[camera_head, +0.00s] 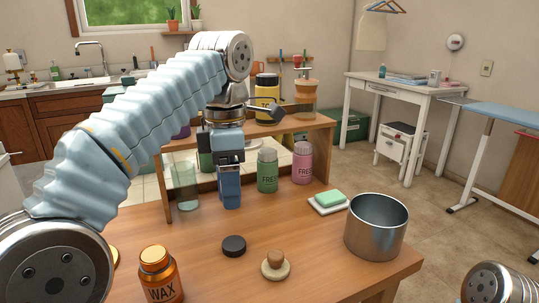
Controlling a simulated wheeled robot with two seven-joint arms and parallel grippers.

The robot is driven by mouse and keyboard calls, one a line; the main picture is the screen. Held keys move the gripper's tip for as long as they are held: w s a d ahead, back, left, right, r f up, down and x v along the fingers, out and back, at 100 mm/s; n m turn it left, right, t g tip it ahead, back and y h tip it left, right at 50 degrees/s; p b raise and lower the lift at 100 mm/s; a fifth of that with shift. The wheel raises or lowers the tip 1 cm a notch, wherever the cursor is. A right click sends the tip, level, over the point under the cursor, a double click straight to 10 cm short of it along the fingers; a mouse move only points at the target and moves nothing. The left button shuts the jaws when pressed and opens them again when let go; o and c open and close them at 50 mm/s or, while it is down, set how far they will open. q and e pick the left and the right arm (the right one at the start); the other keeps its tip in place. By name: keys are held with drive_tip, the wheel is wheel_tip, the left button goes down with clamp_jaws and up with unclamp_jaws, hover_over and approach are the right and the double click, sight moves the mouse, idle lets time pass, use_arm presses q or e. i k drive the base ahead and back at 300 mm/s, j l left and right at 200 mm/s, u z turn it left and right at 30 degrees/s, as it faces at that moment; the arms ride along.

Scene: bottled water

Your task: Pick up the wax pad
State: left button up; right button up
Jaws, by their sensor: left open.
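The wax pad (275,268), a round pale disc with a wooden knob on top, lies on the wooden table near its front. A black round puck (234,246) lies just left of and behind it. An amber jar labelled WAX (160,276) with an orange cap stands at the front left. My left gripper (230,203) points down over the table, behind the pad and puck, apart from both. Its jaws are open, with nothing seen between them. My right gripper is out of view; only part of my right arm shows at the bottom right.
A steel pot (376,226) stands right of the pad, with a green sponge on a white dish (328,202) behind it. Green (267,170) and pink (302,162) bottles stand by a raised shelf (270,128) at the back.

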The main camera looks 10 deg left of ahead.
sight(275, 268)
drive_tip(key=k, duration=1.5)
